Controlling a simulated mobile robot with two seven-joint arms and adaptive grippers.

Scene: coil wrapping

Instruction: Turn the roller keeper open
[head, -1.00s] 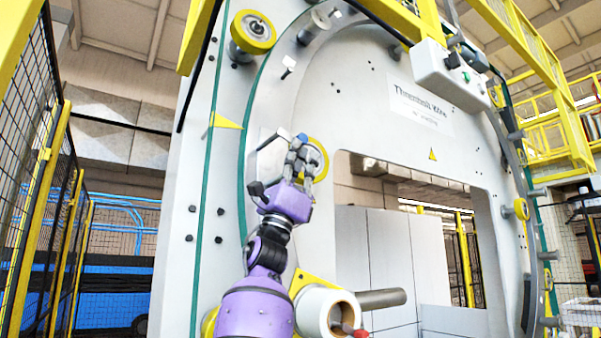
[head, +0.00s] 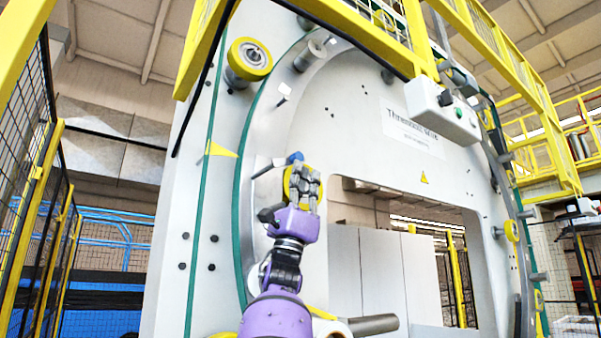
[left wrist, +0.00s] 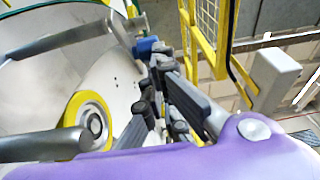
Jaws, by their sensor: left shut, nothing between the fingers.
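The roller keeper appears to be the grey bar with a blue end (head: 295,157) beside a yellow-rimmed roller (head: 291,186) on the machine face. In the left wrist view the blue end (left wrist: 147,45) and the roller (left wrist: 90,122) both show. My left gripper (head: 303,174) is shut and empty. In the head view it stands in front of the roller, just below the blue end, and hides part of the roller. In the left wrist view its fingers (left wrist: 162,62) point toward the blue end; I cannot tell whether they touch it. My right gripper is not in view.
The large white ring machine (head: 350,120) fills the middle. Another yellow roller (head: 250,58) sits at upper left of its face. A grey control box (head: 440,112) hangs at upper right. Mesh fencing (head: 40,215) stands at left. A grey bar (head: 373,325) juts out low down.

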